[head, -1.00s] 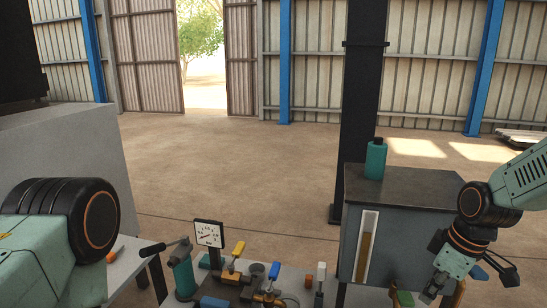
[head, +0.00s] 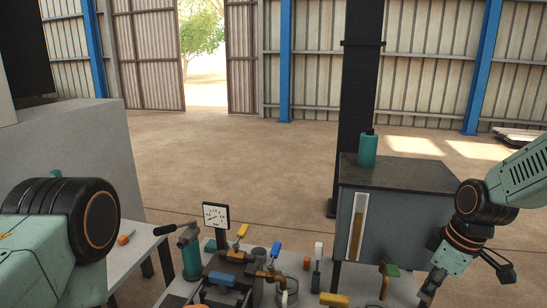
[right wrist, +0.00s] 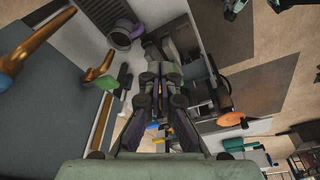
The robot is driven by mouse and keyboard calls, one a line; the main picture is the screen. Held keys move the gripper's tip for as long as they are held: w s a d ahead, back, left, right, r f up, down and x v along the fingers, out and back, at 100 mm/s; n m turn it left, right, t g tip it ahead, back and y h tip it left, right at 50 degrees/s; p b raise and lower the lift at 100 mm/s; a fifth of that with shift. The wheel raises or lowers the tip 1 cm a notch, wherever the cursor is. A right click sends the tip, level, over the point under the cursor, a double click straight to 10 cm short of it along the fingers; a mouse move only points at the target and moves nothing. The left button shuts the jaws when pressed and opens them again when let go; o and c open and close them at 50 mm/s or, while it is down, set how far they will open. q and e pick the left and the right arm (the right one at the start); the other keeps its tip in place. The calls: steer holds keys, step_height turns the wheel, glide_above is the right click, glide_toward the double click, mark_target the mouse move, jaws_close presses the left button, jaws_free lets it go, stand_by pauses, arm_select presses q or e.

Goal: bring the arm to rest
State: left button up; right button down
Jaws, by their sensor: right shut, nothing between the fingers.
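My right arm comes in from the right in the head view. Its gripper (head: 430,291) hangs low, pointing down beside the grey cabinet (head: 392,215), near the bottom edge of the picture. The right wrist view shows its dark fingers (right wrist: 155,85) shut together with nothing between them. Below the fingers are parts of the bench. My left arm shows only as a pale green link and black joint at the lower left. The left gripper is out of the picture.
A bench (head: 390,300) at the bottom holds a dial gauge (head: 215,214), brass valves with coloured handles (head: 243,230) and a teal hand pump (head: 190,255). A teal bottle (head: 368,148) stands on the cabinet. A black post (head: 357,90) rises behind it. Open floor lies beyond.

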steer(key=s+a+f+m+t+b, duration=0.1)
steer(key=s+a+f+m+b, duration=0.15)
steer(key=f, duration=0.35)
steer(key=s+a+f+m+t+b, duration=0.1)
steer(key=s+a+f+m+b, duration=0.1)
steer(key=f+m, duration=0.35)
steer(key=s+a+f+m+t+b, duration=0.1)
steer(key=s+a+f+b, duration=0.15)
steer(key=f, duration=0.55)
steer(key=s+f+g+h+b, duration=0.1)
steer(key=s+f+g+b, duration=0.3)
steer(key=s+f+b, duration=0.7)
steer(key=s+a+f, duration=0.1)
steer(key=s+f, duration=0.9)
steer(key=s, duration=0.4)
steer(key=shift+m+g+h, duration=0.3)
steer(key=shift+m, duration=0.1)
